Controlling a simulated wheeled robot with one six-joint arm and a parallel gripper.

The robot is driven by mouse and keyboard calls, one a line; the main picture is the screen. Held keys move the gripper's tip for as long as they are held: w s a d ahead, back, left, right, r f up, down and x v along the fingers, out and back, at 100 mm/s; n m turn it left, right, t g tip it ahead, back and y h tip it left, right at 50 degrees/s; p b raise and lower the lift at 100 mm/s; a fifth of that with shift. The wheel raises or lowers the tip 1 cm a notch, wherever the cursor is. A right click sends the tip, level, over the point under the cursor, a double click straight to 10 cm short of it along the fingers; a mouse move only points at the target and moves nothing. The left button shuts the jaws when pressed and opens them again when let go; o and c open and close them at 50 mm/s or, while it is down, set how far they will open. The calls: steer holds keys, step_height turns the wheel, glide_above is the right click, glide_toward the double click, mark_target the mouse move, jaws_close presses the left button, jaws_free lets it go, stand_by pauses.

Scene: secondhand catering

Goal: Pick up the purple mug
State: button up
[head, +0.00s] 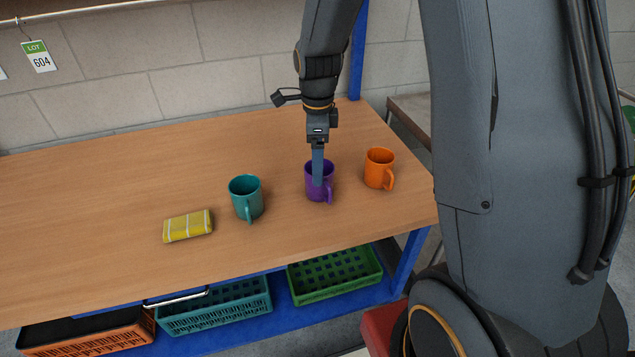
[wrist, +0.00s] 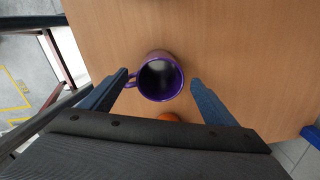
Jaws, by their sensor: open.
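The purple mug (head: 312,190) stands upright on the wooden table, between a teal mug and an orange mug. My gripper (head: 318,180) points down at it in the head view, and a finger covers part of the mug. In the wrist view the purple mug (wrist: 160,78) shows from above, empty and dark inside, with its handle toward the left. My gripper (wrist: 158,80) is open there, one finger on each side of the mug. The left fingertip is close to the handle; I cannot tell whether it touches. The right fingertip appears apart from the mug.
The orange mug (head: 379,169) stands close on the right, and the teal mug (head: 246,198) on the left. A folded yellow cloth (head: 188,225) lies further left. Teal (head: 215,305) and green (head: 335,276) crates sit below the table (head: 110,185). The table's left and back are clear.

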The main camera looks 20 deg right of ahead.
steer(key=shift+d+f+p, duration=0.2)
steer(key=shift+f+p, duration=0.95)
steer(key=shift+f, duration=3)
steer(key=c, duration=1.4)
steer(key=shift+o, duration=0.2)
